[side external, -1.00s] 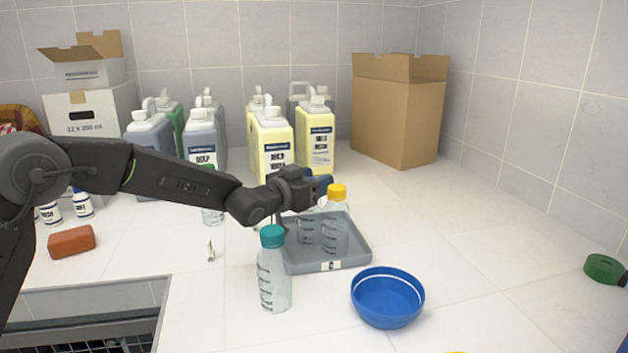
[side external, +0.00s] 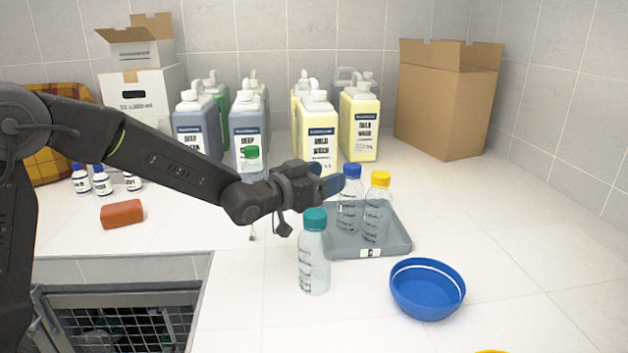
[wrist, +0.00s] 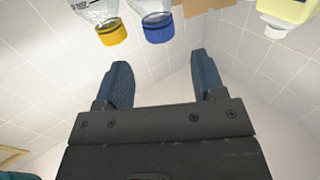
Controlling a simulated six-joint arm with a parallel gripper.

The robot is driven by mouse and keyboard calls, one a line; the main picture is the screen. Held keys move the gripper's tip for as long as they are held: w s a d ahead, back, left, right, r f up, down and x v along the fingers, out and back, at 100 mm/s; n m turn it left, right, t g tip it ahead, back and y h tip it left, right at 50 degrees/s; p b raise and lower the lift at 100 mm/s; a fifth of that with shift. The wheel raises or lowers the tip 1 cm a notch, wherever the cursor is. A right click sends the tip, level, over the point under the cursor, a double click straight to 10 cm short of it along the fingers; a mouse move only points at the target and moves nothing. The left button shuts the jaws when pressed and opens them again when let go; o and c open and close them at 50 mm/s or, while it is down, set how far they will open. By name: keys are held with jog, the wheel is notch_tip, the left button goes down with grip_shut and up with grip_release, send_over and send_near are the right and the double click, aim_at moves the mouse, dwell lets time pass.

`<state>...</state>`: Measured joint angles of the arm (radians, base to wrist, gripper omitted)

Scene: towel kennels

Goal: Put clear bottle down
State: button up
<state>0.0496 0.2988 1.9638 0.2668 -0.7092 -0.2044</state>
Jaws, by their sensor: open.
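A clear bottle with a blue cap (side external: 349,207) stands upright on the grey tray (side external: 392,250). Beside it on the tray stands a clear bottle with a yellow cap (side external: 376,213). My gripper (side external: 335,184) is open and empty, just left of the blue-capped bottle. In the wrist view my gripper (wrist: 160,62) has spread blue fingers with nothing between them. The blue cap (wrist: 157,27) and yellow cap (wrist: 111,32) show beyond the fingertips. A clear bottle with a teal cap (side external: 314,258) stands on the counter in front of the tray.
A blue bowl (side external: 427,295) sits front right. Several large jugs (side external: 318,130) and a cardboard box (side external: 445,100) stand behind. The right counter is clear.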

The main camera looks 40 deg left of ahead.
jog(key=s+a+f+n+g+y, duration=0.1)
jog(key=s+g, duration=0.5)
jog(key=s, duration=1.1)
jog(key=s+a+f+n+g+y, duration=0.1)
jog(key=s+g, duration=0.5)
jog(key=s, duration=1.1)
jog(key=a+f+y, duration=0.1)
jog(key=a+y, duration=0.1)
jog(key=a, duration=0.1)
jog(key=shift+a+f+n, duration=0.15)
jog(key=shift+a+n, duration=0.05)
jog(key=shift+n, duration=0.1)
